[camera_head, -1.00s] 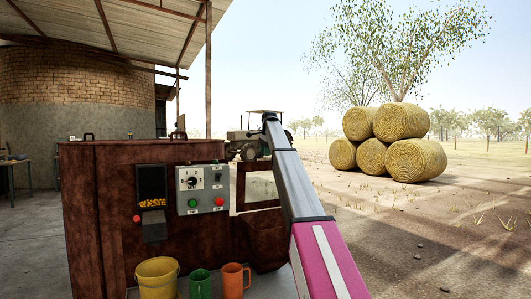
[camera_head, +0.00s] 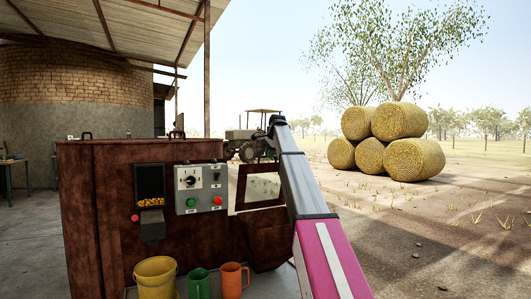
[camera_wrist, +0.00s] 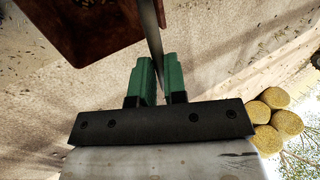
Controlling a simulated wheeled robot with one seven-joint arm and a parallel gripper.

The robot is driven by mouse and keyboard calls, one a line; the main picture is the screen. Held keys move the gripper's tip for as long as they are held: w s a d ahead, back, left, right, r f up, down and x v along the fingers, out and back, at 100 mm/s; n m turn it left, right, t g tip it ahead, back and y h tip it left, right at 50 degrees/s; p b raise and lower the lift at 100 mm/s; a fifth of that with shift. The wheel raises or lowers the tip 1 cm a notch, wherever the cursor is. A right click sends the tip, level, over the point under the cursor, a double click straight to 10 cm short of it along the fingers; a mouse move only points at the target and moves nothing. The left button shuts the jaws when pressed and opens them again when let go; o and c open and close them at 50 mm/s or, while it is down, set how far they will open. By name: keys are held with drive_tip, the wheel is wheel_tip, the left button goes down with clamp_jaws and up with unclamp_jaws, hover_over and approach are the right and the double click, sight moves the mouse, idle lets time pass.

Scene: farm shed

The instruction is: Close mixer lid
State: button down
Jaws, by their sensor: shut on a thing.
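The mixer (camera_head: 110,220) is a rust-brown metal machine at the left of the head view. A rust-brown frame (camera_head: 240,188) with a pale opening stands at its right side and looks like the lid, standing open. In the wrist view, my gripper (camera_wrist: 157,75) has its green fingers shut on a thin dark metal strip (camera_wrist: 152,35), seen edge-on, which seems to be part of the lid. The gripper itself is hidden in the head view, beyond my arm. A brown box-like part of the mixer (camera_wrist: 85,35) is at upper left in the wrist view, beside the strip.
A grey control panel (camera_head: 201,188) with buttons is on the mixer front. A yellow bucket (camera_head: 156,280), a green mug (camera_head: 199,284) and an orange mug (camera_head: 232,281) stand below it. Round bales (camera_head: 400,140) and a tractor (camera_head: 249,135) are farther off. Open ground lies to the right.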

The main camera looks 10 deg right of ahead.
drive_tip(key=s+d+f+t+y, duration=0.1)
drive_tip(key=s+d+f+t, duration=0.2)
drive_tip(key=s+f, duration=0.4)
drive_tip(key=s+d+f+t+y, duration=0.15)
drive_tip(key=s+f+t, duration=0.3)
drive_tip(key=s, duration=0.45)
drive_tip(key=s+d+f, duration=0.1)
drive_tip(key=s+f, duration=0.2)
drive_tip(key=f, duration=0.7)
drive_tip(key=s+d+f, duration=0.1)
drive_tip(key=s+f, duration=0.2)
drive_tip(key=f, duration=0.8)
drive_tip(key=shift+s+d+t, duration=0.3)
drive_tip(key=shift+d+t, duration=0.05)
drive_tip(key=c, duration=1.2)
unclamp_jaws()
drive_tip(key=shift+w+f, duration=0.1)
drive_tip(key=shift+f, duration=0.05)
drive_tip(key=shift+o, duration=0.2)
